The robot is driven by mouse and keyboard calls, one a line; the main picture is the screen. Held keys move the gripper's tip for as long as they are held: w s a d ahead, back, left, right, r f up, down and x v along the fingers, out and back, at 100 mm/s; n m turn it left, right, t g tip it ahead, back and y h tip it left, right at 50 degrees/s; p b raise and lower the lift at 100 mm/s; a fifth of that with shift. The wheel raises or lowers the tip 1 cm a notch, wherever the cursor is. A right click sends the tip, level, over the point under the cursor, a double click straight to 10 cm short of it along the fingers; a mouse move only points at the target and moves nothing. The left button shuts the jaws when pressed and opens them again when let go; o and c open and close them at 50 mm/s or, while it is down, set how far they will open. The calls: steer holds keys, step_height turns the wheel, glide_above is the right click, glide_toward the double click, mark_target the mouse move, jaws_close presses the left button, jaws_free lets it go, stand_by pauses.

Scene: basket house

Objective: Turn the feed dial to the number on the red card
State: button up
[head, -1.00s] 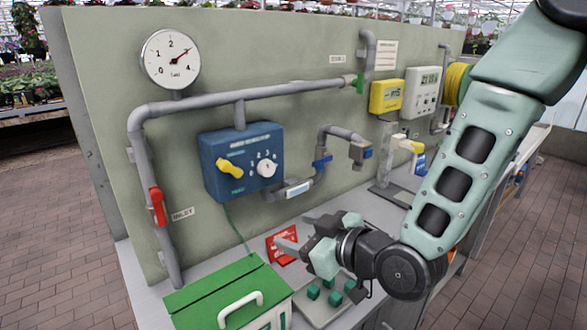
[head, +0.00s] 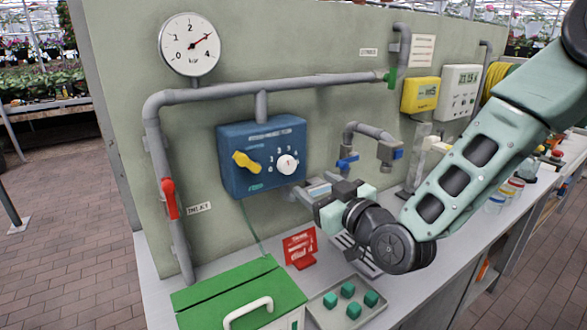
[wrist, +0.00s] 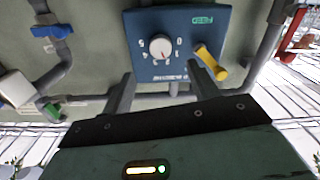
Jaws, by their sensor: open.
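The white feed dial (head: 287,164) is on the right of the blue control box (head: 233,137), with numbers around it and a red mark on its face. In the wrist view the dial (wrist: 160,50) shows upside down, above and between my fingers. The red card (head: 300,247) stands on the bench below the box; its number is too small to read. My gripper (head: 312,192) is open and empty, in front of and just below right of the dial, apart from it. In the wrist view both fingers of my gripper (wrist: 161,90) are spread.
A yellow lever (head: 246,162) sits left of the dial on the same box. Grey pipes with a red valve handle (head: 169,198) and a blue valve (head: 347,162) flank the box. A green-lidded box (head: 235,297) and a tray (head: 322,314) of green cubes stand on the bench.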

mark_target(290, 168)
steer(key=p+x, duration=0.2)
steer(key=x, duration=0.7)
steer(key=shift+w+a+p, duration=0.2)
steer(key=shift+a+p, duration=0.05)
steer(key=shift+p, duration=0.1)
steer(key=shift+f, duration=0.1)
steer(key=c, duration=1)
